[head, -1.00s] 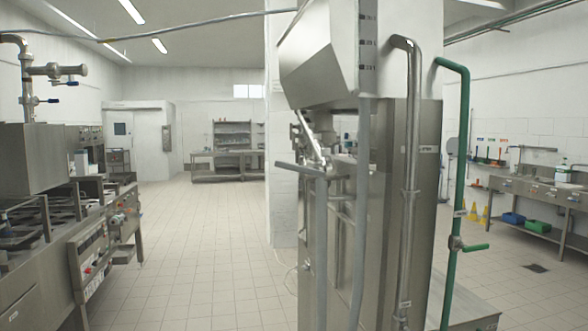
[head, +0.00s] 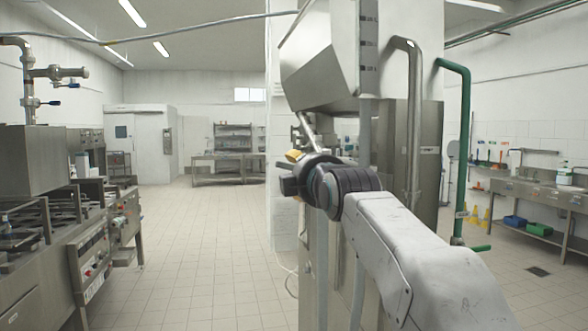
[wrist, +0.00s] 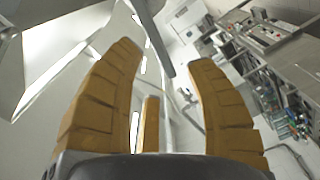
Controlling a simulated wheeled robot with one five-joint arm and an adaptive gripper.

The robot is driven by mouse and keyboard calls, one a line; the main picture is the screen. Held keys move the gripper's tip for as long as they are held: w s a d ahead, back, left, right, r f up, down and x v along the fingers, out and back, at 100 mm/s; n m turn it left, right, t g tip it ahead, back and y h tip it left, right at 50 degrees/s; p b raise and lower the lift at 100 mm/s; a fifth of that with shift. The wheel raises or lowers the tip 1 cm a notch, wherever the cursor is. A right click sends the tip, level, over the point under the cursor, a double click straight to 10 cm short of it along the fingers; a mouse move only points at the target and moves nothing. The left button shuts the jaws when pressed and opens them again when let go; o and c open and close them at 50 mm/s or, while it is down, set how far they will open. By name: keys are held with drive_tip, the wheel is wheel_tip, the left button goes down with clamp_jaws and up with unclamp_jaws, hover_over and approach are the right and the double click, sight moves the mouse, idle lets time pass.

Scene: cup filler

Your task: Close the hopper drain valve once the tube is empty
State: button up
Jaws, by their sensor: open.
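The steel hopper (head: 325,75) is at the top of the steel cabinet in the head view. A grey tube (head: 368,75) with dark marks runs down its right side; whether it is empty cannot be told. The grey lever on the grey pipe below the hopper is hidden behind my gripper and wrist. I cannot tell whether it is the drain valve. My gripper (head: 294,156) is in front of the cabinet, its yellow fingers partly visible. In the wrist view my gripper (wrist: 163,58) is open, with a grey bar (wrist: 153,38) beyond the fingertips, apparently not gripped.
A bent steel pipe (head: 414,110) and a green pipe (head: 464,150) with a green handle (head: 481,248) stand to the right. A steel cooking range (head: 60,230) is at the left. Open tiled floor (head: 205,240) lies between the range and the cabinet.

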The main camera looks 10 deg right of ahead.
drive_tip(key=shift+n, duration=0.8)
drive_tip(key=shift+w+r+p, duration=0.2)
drive_tip(key=shift+w+p, duration=2.65)
drive_tip(key=shift+w, duration=0.75)
clamp_jaws()
